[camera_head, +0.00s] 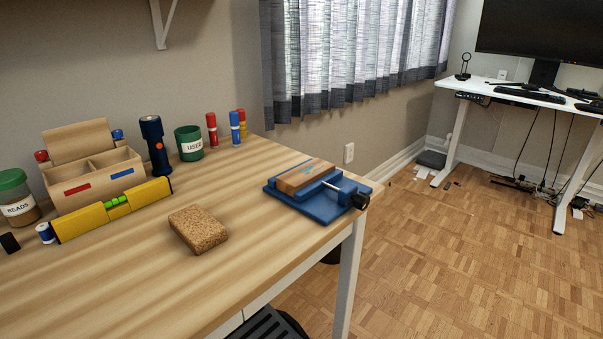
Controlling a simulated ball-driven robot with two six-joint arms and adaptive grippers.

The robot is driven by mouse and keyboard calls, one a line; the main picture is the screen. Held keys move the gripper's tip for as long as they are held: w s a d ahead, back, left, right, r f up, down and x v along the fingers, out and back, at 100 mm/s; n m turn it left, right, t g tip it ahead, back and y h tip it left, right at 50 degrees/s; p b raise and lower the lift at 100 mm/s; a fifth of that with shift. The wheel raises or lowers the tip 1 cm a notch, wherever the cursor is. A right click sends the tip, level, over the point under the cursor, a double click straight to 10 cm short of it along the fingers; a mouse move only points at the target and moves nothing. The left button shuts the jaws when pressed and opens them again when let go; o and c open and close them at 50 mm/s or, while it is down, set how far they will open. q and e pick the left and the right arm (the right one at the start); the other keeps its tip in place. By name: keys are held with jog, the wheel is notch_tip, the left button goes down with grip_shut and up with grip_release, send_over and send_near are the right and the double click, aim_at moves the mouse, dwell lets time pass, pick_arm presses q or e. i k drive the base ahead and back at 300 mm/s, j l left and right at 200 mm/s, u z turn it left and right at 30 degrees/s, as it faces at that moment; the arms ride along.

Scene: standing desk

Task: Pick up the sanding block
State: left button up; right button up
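The sanding block looks to be the brown, speckled, cork-like block (198,229). It lies flat on the wooden desk (150,290), near the middle, with clear wood around it. No gripper touches it. Neither my left nor my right gripper shows in the head view.
A blue vise (318,205) with a wooden block (305,176) in it stands at the desk's right corner. Behind the sanding block are a yellow level (113,209), a wooden organizer (95,185), a dark blue flashlight (155,145), a green cup (189,143) and several markers (235,127).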

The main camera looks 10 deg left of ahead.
aim_at(195, 227)
jog(key=l+u, duration=0.35)
jog(key=l, duration=0.35)
jog(key=l+u, duration=0.4)
jog(key=l, duration=0.3)
